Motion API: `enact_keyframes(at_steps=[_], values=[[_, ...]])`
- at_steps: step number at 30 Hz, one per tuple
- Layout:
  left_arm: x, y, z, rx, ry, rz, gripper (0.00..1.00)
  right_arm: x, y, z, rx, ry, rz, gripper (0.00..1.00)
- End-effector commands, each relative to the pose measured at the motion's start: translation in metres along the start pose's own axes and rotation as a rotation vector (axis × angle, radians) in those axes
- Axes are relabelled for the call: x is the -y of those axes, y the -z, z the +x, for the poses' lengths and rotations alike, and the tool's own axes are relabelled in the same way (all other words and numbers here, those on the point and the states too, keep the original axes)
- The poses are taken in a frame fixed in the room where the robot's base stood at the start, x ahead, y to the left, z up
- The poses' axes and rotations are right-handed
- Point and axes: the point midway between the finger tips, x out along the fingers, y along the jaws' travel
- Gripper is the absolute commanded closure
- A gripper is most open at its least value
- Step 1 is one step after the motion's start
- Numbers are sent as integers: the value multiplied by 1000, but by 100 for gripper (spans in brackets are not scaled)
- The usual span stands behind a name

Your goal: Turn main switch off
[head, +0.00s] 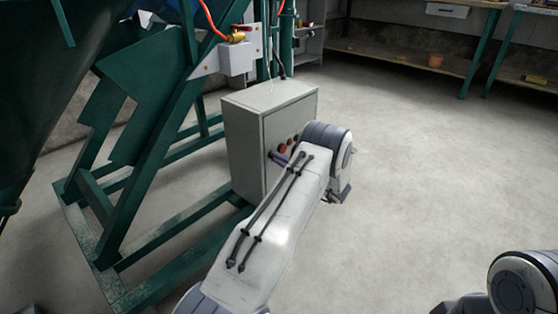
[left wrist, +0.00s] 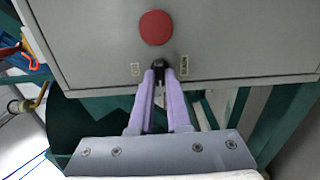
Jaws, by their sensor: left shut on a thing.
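My left gripper (head: 279,158) is at that face, partly hidden by my own arm. In the left wrist view, my left gripper's pale purple fingers (left wrist: 160,76) are shut on a small black switch knob (left wrist: 159,65). The knob sits between two small labels, directly in line with a round red button (left wrist: 156,27). The switch's exact turn is hard to tell. My right gripper does not show.
The green steel frame (head: 172,130) fills the left side. A white box with a brass valve (head: 235,37) and orange hose is above the control box. A wooden shelf (head: 400,58) stands at the back. The floor to the right is clear.

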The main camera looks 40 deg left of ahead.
Motion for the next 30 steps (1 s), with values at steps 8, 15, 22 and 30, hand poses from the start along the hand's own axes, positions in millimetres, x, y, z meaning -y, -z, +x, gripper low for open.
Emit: enact_keyframes(at_steps=[8,15,22,30], values=[[2,-1,-3,4,3,-5,100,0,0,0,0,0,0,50],[2,-1,-2,3,3,-4,55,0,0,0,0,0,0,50],[1,0,0,0,1,-4,55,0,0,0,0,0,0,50],[-2,-1,-25,5,2,-1,55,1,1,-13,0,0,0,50]])
